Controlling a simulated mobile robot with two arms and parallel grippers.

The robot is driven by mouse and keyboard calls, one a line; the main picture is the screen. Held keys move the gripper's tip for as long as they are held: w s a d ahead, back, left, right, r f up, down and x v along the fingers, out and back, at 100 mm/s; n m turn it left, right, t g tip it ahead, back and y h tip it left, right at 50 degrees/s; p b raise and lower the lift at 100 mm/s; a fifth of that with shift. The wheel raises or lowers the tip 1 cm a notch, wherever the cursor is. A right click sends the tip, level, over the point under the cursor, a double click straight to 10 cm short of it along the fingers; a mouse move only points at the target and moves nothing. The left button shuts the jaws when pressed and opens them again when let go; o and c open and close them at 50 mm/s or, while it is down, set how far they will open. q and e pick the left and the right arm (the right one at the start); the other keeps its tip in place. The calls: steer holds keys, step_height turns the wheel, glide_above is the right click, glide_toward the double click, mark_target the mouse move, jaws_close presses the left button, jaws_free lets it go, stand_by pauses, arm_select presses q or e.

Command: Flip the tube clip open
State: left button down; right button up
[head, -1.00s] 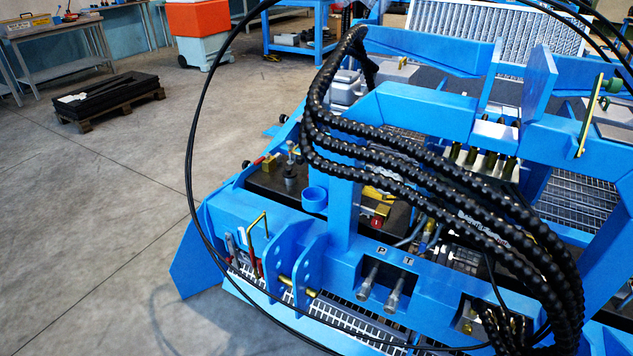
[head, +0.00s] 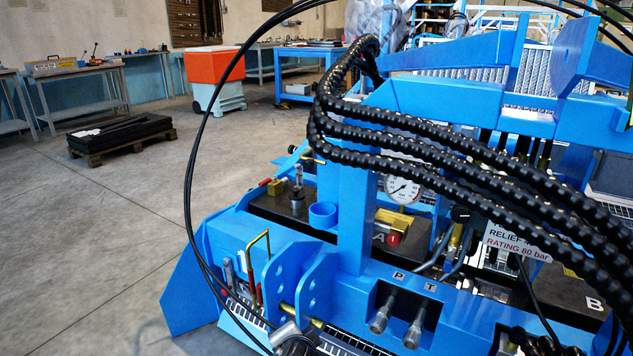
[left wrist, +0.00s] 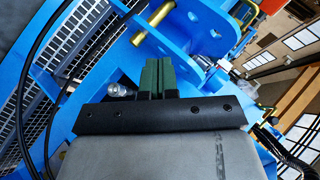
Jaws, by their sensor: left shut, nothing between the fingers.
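I cannot clearly make out the tube clip in either view. My left gripper (left wrist: 158,78) shows in the left wrist view as two green fingers pressed together, with nothing between them. It is in front of the blue frame, below a brass pin (left wrist: 154,24) through the blue lugs (left wrist: 198,22). A silver fitting (left wrist: 118,90) shows just left of the fingers; whether they touch is unclear. In the head view, grey rounded parts show at the bottom edge, too cut off to identify. My right gripper is not in view.
The blue machine frame (head: 345,225) fills the right of the head view. Thick black hoses (head: 400,150) arch over it, and a thin black cable loops at the left. Ports marked P and T hold silver fittings (head: 382,315). The concrete floor at left is open around a pallet (head: 125,140).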

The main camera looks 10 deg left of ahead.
arm_select(q)
steer(key=w+d+r+m+t+y, duration=0.2)
steer(key=w+d+r+m+t, duration=0.1)
steer(key=w+r, duration=0.5)
steer(key=w+d+r+m+t+y, duration=0.2)
steer(key=w+r, duration=0.6)
steer(key=r, duration=0.7)
steer(key=d+m+t, duration=0.1)
steer(key=d+t, duration=0.1)
steer(key=shift+m+t+y, duration=0.3)
steer(key=shift+t, duration=0.1)
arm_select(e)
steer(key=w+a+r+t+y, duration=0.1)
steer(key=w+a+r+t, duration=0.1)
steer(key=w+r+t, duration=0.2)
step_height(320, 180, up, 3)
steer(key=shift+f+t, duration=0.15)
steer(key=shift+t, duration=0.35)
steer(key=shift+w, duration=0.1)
